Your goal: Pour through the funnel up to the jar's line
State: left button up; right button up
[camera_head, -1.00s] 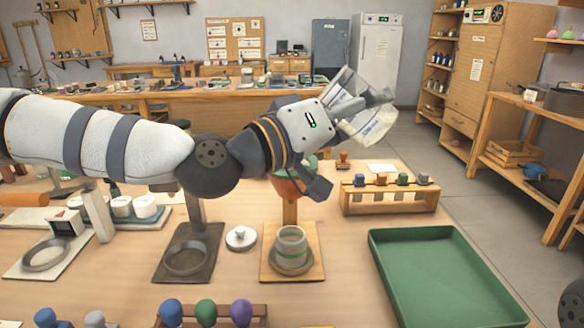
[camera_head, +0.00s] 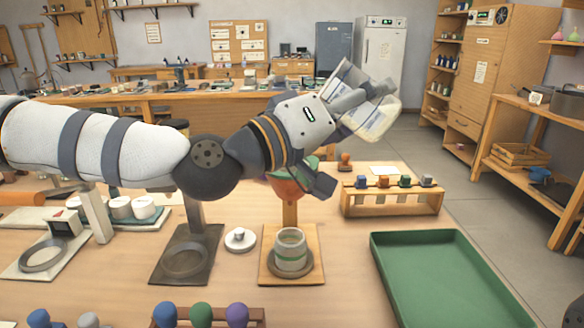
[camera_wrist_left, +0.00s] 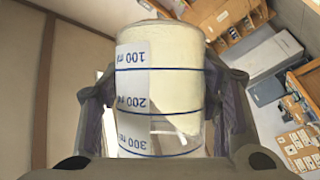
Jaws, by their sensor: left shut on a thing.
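My left gripper (camera_head: 368,97) is shut on a clear beaker (camera_head: 374,120) and holds it tilted, high above the bench. In the left wrist view the beaker (camera_wrist_left: 160,90) stands between both fingers, with blue lines marked 100, 200 and 300 ml upside down, and pale cream contents. An orange and green funnel (camera_head: 287,187) on a wooden post is partly hidden behind my left arm. A pale jar (camera_head: 291,242) with a green line stands below it on the wooden base. Its fill level cannot be told. My right gripper is not in view.
A green tray (camera_head: 385,270) lies at the right front. A wooden rack (camera_head: 392,203) with several coloured stoppers stands behind it. A dark ring stand (camera_head: 165,268), a small white lid (camera_head: 240,239) and a white scale (camera_head: 25,262) are to the left. Coloured knobs (camera_head: 201,313) line the front edge.

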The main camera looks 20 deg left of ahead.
pick_arm(q)
jog(key=shift+s+r, duration=0.1)
jog(key=shift+r, duration=0.05)
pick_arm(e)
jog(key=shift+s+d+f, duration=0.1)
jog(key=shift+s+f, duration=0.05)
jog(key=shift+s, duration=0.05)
pick_arm(q)
jog(key=shift+r, duration=0.1)
jog(key=shift+a+n, duration=0.1)
jog(key=shift+n, duration=0.2)
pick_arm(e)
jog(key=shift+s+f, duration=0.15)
pick_arm(q)
jog(key=shift+r+n+t+b, duration=0.45)
jog(key=shift+n+t+b, duration=0.15)
jog(key=shift+b, duration=0.45)
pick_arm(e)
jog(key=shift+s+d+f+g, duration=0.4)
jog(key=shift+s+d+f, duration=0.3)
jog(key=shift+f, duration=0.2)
